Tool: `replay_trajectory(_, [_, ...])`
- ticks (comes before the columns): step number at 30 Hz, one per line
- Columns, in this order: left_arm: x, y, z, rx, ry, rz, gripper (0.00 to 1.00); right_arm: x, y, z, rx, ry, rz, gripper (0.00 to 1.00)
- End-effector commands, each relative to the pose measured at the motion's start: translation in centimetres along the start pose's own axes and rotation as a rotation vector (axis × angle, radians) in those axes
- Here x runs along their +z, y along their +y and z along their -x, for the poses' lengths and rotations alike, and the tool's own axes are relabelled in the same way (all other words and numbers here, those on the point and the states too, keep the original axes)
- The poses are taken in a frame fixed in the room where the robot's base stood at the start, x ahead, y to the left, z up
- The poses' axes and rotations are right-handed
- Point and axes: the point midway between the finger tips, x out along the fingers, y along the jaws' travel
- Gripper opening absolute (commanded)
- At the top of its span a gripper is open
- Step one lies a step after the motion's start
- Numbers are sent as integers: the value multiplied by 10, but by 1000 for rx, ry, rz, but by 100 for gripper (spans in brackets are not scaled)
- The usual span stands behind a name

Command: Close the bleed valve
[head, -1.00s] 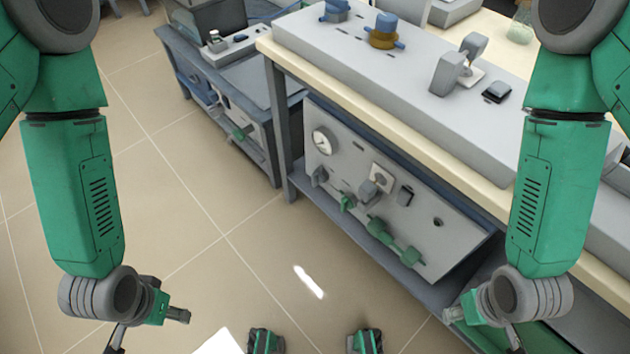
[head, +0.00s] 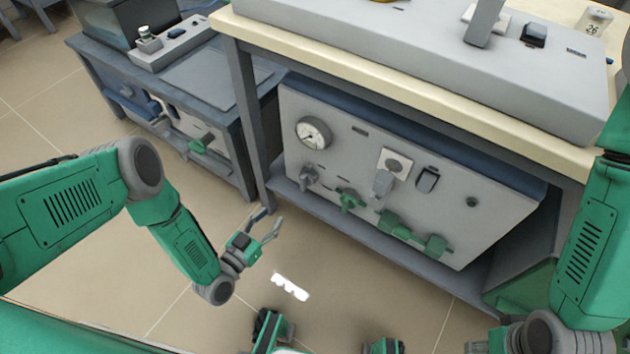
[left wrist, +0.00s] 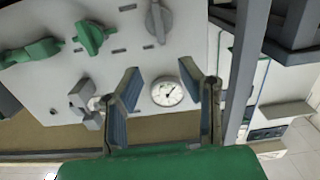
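The grey valve panel (head: 330,165) sits under the bench, with a round gauge (head: 313,133) at its left. Below the gauge is a grey knob (head: 308,175), then a small green valve (head: 350,198) and a larger green valve fitting (head: 410,233). I cannot tell which is the bleed valve. My left gripper (head: 268,222) is open and empty, in front of and left of the panel. In the left wrist view its fingers frame the gauge (left wrist: 167,92); the grey knob (left wrist: 157,20) and green valve (left wrist: 92,37) lie beyond the fingertips. My right gripper's fingers are out of frame.
A second bench (head: 210,85) is further left.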

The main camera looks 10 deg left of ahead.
Motion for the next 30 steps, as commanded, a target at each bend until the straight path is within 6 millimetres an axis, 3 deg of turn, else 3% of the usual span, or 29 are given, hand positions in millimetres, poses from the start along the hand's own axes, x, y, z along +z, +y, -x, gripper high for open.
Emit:
replay_trajectory(7, [1, -7, -11, -9, 61, -27, 34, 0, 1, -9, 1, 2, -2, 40])
replay_trajectory(21, [0, -11, -104, -10, 60, -18, 34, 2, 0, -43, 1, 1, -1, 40])
replay_trajectory(30, [-4, -10, -133, -9, 56, -20, 34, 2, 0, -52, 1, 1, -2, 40])
